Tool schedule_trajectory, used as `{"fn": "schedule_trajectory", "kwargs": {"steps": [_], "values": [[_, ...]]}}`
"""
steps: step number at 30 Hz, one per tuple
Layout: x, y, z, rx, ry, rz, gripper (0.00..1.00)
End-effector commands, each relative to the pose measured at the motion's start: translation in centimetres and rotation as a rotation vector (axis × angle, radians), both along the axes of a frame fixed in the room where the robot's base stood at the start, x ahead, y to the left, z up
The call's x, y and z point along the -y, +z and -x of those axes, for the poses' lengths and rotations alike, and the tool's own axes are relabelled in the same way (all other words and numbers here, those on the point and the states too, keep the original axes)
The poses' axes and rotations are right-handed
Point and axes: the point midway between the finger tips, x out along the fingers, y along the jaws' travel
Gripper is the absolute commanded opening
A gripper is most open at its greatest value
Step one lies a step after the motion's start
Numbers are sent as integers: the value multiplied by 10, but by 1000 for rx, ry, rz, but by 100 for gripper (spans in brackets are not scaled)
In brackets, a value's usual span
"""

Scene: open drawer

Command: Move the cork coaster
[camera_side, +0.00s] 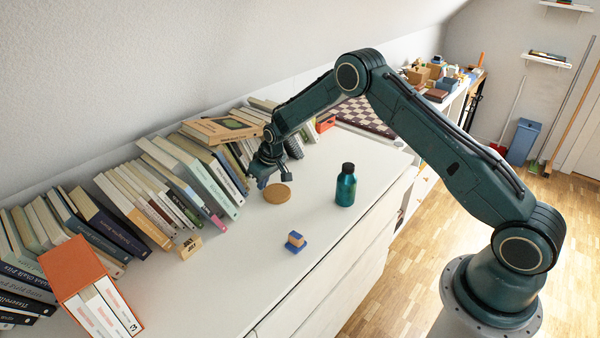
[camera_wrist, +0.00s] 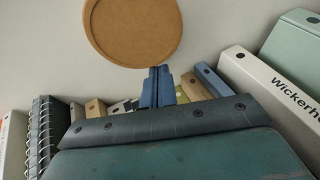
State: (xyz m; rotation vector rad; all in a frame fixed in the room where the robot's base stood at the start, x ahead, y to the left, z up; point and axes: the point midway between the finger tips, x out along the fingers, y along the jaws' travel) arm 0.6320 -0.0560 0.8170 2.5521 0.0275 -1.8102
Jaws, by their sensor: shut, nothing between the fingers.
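The round cork coaster (camera_side: 277,193) lies flat on the white top of the drawer unit (camera_side: 240,270), close to the row of books. In the wrist view the coaster (camera_wrist: 133,28) is at the top, with its upper edge cut off. My gripper (camera_side: 262,183) is low over the surface, just left of the coaster in the side view. In the wrist view its fingertips (camera_wrist: 159,70) are together beside the coaster's lower edge, with nothing between them. I cannot tell whether they touch the coaster.
A row of leaning books (camera_side: 150,190) stands along the wall, close behind my gripper. A teal bottle (camera_side: 346,187) stands right of the coaster. A blue and orange block (camera_side: 295,241) and a wooden block (camera_side: 189,246) stand nearer the front. The surface between them is clear.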

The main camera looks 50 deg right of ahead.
Motion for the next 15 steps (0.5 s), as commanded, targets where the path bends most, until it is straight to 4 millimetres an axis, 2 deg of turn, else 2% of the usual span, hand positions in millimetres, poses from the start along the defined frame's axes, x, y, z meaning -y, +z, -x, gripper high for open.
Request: {"fn": "schedule_trajectory", "kwargs": {"steps": [7, 15], "values": [[0, 0, 7, -1, 0, 0, 0], [1, 0, 31, -2, 0, 0, 0]]}}
